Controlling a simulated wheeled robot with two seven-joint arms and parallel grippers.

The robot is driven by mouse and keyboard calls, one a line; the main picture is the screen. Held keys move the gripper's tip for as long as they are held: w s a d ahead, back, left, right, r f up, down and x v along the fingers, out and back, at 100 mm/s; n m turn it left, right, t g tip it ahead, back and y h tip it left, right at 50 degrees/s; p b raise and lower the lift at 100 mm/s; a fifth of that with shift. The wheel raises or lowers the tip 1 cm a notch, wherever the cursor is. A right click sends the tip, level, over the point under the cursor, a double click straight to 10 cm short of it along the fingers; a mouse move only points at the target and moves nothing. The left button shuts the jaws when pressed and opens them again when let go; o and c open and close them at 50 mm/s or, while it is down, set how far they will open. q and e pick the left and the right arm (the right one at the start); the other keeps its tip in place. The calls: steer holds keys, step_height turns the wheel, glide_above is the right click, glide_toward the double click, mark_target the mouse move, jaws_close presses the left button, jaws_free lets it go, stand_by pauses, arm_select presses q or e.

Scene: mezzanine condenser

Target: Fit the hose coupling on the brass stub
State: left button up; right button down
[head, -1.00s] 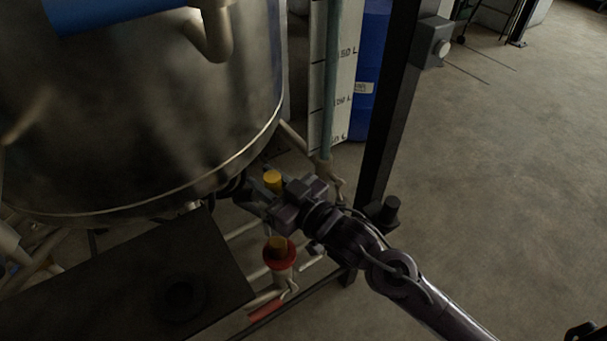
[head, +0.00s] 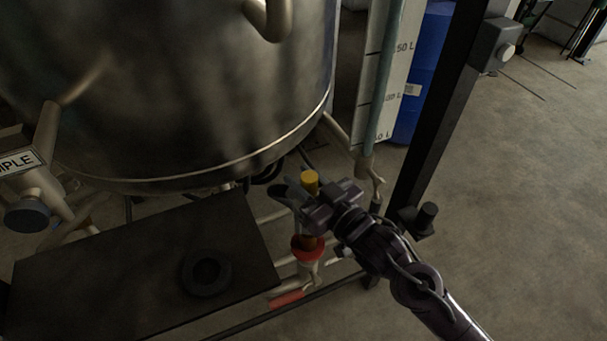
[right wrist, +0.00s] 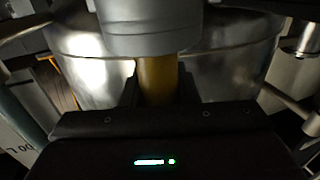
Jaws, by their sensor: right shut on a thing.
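My right gripper (head: 309,197) is shut on a yellow, brass-coloured piece that I take for the hose coupling (head: 310,180); its top stands above the fingers in the head view. In the right wrist view the piece (right wrist: 157,80) sits between the two fingers, joined in line to a wider grey cylinder (right wrist: 150,28). That view appears upside down, so the cylinder seems to be on the underside. The gripper hides whether coupling and stub touch. My left gripper is not in view.
The large steel tank (head: 190,90) is close behind and left of the gripper. A dark plate (head: 110,270) with a black ring (head: 206,272) lies at lower left. A dark post (head: 437,130) stands to the right, and a white scale (head: 378,90) behind. Pale pipes run around the stub.

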steer(key=shift+f, duration=0.55)
steer(key=shift+f+b, duration=0.35)
steer(key=shift+b, duration=0.1)
steer(key=shift+f, duration=0.5)
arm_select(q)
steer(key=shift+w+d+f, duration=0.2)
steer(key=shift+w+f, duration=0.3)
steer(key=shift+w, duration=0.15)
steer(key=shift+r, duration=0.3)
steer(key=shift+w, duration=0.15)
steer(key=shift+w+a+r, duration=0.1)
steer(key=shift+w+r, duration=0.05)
